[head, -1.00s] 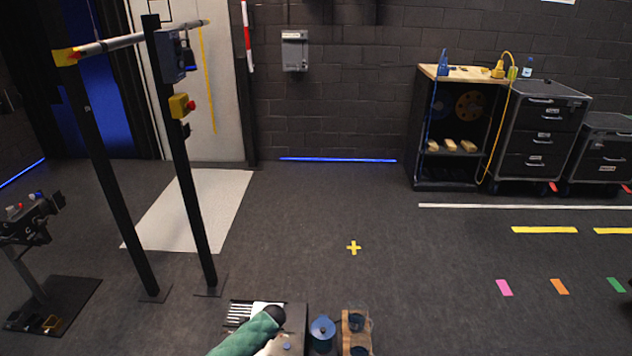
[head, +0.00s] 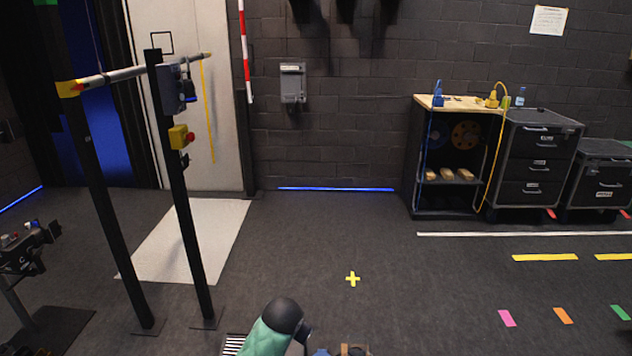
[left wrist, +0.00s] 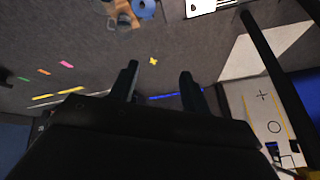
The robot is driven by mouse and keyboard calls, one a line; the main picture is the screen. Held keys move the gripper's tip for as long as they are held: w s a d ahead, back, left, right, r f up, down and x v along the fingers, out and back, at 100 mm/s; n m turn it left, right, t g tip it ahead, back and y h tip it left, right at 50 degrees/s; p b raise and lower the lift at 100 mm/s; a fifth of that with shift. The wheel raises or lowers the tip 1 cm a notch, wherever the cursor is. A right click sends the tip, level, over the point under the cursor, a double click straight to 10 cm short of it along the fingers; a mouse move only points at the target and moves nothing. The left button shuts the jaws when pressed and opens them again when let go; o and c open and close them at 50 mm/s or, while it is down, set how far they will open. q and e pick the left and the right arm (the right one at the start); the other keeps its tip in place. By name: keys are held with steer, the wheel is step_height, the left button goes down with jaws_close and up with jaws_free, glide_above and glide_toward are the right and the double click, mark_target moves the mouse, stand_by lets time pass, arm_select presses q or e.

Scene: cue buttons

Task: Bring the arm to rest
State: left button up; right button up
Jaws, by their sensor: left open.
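My left arm, with a green sleeve and a dark rounded joint, comes in at the bottom of the head view. Its gripper cannot be made out there. In the left wrist view my left gripper (left wrist: 158,78) shows two dark fingers spread apart, with nothing between them but floor. A yellow box with a red button (head: 181,137) is fixed to the dark post, well away from the arm. A button console (head: 28,248) stands at the left edge. My right gripper is not in view.
Two dark posts carry a pale bar (head: 130,72) at the left. Below my arm, a blue item (left wrist: 145,9) and a wooden holder (left wrist: 120,16) show in the left wrist view. A shelf unit (head: 455,200) and drawer cabinets (head: 538,165) line the back wall. The middle floor is clear.

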arm_select(q)
steer(key=s+a+r+n+h, duration=0.1)
steer(key=s+a+r, duration=0.15)
steer(key=s, duration=0.75)
steer(key=s+a+r+n, duration=0.1)
steer(key=s+a+n, duration=0.15)
steer(key=s, duration=0.65)
steer(key=s+a+f+g, duration=0.1)
steer(key=s+f, duration=0.2)
steer(key=s, duration=0.3)
steer(key=s+a+f+g, duration=0.1)
steer(key=s+f, duration=0.3)
steer(key=s, duration=0.3)
steer(key=s+a+f+g+p, duration=0.1)
steer(key=s+f, duration=0.2)
steer(key=s, duration=0.3)
steer(key=shift+s+f+g, duration=0.3)
steer(key=shift+s+g, duration=0.05)
steer(key=shift+g, duration=0.05)
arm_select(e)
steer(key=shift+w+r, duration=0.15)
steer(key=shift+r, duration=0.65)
arm_select(q)
steer(key=shift+n, duration=0.25)
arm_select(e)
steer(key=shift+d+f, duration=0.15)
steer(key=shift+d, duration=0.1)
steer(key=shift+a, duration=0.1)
